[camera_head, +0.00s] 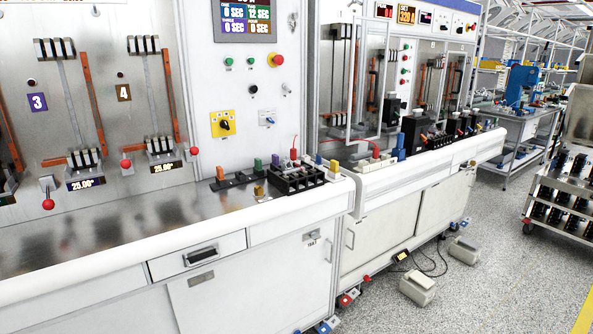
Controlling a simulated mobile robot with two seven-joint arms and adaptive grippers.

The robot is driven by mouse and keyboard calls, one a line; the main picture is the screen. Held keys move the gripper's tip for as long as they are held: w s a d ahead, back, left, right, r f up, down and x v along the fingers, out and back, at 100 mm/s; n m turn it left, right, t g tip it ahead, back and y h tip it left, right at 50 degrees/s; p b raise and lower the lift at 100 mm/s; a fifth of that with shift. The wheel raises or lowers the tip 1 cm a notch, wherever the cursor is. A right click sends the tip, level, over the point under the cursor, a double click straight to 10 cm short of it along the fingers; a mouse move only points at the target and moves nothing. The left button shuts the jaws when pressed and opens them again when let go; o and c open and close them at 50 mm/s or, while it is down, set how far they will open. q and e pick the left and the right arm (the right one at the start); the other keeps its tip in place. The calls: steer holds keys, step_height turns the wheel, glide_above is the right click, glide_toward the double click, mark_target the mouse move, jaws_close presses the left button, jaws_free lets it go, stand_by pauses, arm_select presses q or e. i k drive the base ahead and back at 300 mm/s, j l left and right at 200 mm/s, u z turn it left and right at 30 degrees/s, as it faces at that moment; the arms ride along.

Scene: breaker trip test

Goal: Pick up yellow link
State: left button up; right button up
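A small yellow piece (334,166) stands upright at the right end of the steel-topped bench, beside a black terminal block (297,178). A second, darker yellow piece (259,191) sits near the bench's front edge, left of the block. I cannot tell which of the two is the yellow link. Green (258,165), purple (275,160) and blue (318,159) pieces stand around the block, and a red piece (294,154) with a thin lead stands behind it. Neither of my grippers is in view.
A low black strip with orange parts (233,180) lies left of the block. Red-knobbed levers (48,203) stick out of the panel at left. The bench top (130,225) is clear at centre left. A second bench (395,172) adjoins at right; pedals (417,288) lie on the floor.

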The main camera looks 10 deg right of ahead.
mark_target(335, 165)
steer(key=i+l+u, duration=0.15)
steer(key=l, duration=0.15)
steer(key=i+l+u, duration=0.15)
steer(key=l+u, duration=0.15)
steer(key=l, duration=0.25)
steer(key=i+l, duration=0.1)
steer(key=l, duration=0.35)
steer(key=i+l+u, duration=0.1)
steer(key=l, duration=0.4)
steer(key=i+l, duration=0.15)
steer(key=l, duration=0.35)
steer(key=i+l+u, duration=0.15)
steer(key=l, duration=0.3)
steer(key=k, duration=0.05)
